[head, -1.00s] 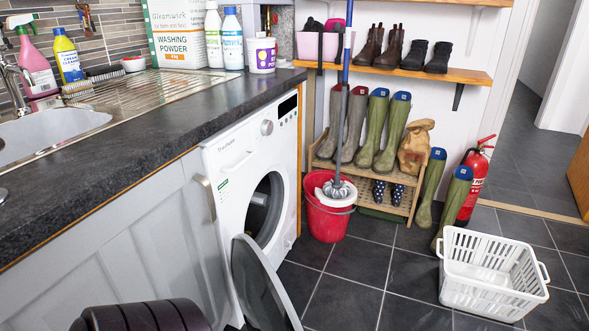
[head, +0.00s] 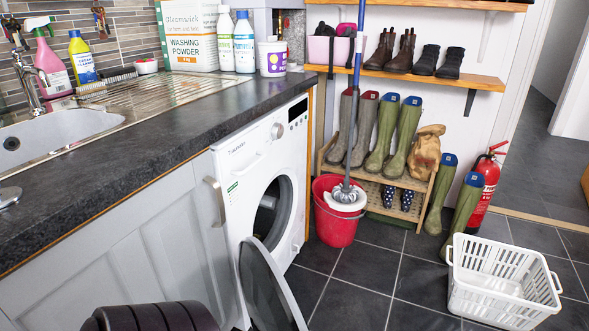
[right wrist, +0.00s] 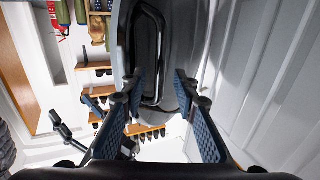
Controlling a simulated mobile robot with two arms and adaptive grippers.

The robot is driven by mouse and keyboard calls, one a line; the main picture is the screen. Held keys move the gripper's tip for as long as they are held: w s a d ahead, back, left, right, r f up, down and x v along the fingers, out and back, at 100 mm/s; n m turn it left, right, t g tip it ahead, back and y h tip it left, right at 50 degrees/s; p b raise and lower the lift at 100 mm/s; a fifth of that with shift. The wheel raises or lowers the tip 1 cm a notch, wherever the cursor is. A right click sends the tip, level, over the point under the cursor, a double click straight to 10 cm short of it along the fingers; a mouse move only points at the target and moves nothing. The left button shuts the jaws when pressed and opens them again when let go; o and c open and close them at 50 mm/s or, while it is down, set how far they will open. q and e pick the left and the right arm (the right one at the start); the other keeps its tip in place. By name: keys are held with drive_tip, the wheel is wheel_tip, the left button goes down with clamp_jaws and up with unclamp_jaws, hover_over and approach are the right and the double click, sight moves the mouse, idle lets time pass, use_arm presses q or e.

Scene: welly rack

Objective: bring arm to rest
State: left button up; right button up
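My right gripper (right wrist: 160,125) shows in the right wrist view, with its two blue-padded fingers well apart. It is open and no object is held between them. A dark grey rounded body with a slot-like handle fills the space beyond the fingers; I cannot tell what it is. Dark jointed parts with a bluish pad stand left of the fingers. They may belong to my left gripper, but I cannot tell its opening. Neither gripper shows in the head view.
The washing machine (head: 232,185) has its round door (head: 268,290) swung open. A red bucket (head: 335,222) with a mop, a welly rack (head: 400,200), a fire extinguisher (head: 487,180) and a white basket (head: 500,290) stand beyond. The worktop (head: 110,165) is at left. Dark floor tiles (head: 405,300) lie clear before the basket.

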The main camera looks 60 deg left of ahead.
drive_tip(key=v, duration=0.2)
drive_tip(key=shift+s+d, duration=0.15)
drive_tip(key=shift+d, duration=0.05)
idle(0.5)
